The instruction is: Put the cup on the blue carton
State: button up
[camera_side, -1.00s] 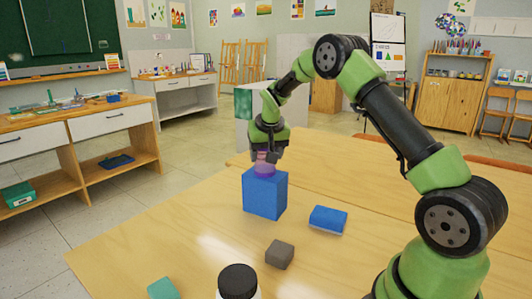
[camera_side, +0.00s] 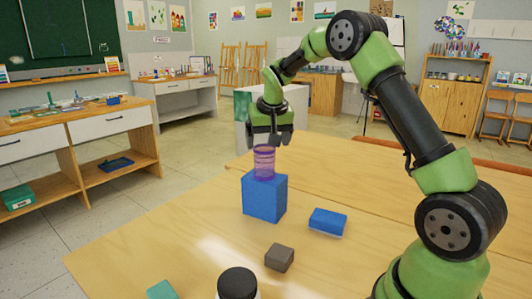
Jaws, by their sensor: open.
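A purple, see-through cup (camera_side: 264,163) stands upright on top of the blue carton (camera_side: 265,196), which sits on the wooden table. My gripper (camera_side: 270,141) is just above the cup, pointing down. Its jaws are open and hold nothing. The cup's rim is close under the fingertips; I cannot tell the exact gap.
A blue sponge-like block (camera_side: 328,222) lies right of the carton. A dark grey block (camera_side: 279,257), a teal block (camera_side: 162,290) and a black-lidded jar (camera_side: 238,284) are nearer the camera. The table (camera_side: 370,175) behind and to the right is clear.

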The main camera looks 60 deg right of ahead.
jog(key=s+a+r+n+t+y, duration=0.2)
jog(key=s+a+r, duration=0.8)
jog(key=a+r, duration=0.2)
jog(key=s+a+f+n+t+y, duration=0.1)
jog(key=s+a, duration=0.3)
jog(key=s, duration=0.3)
jog(key=s+a+f+n+y, duration=0.1)
jog(key=s+a+y, duration=0.1)
jog(key=s+a, duration=0.2)
jog(key=s, duration=0.3)
jog(key=shift+s+a+f+t, duration=0.25)
jog(key=shift+s+a+t, duration=0.1)
jog(key=shift+a+t, duration=0.05)
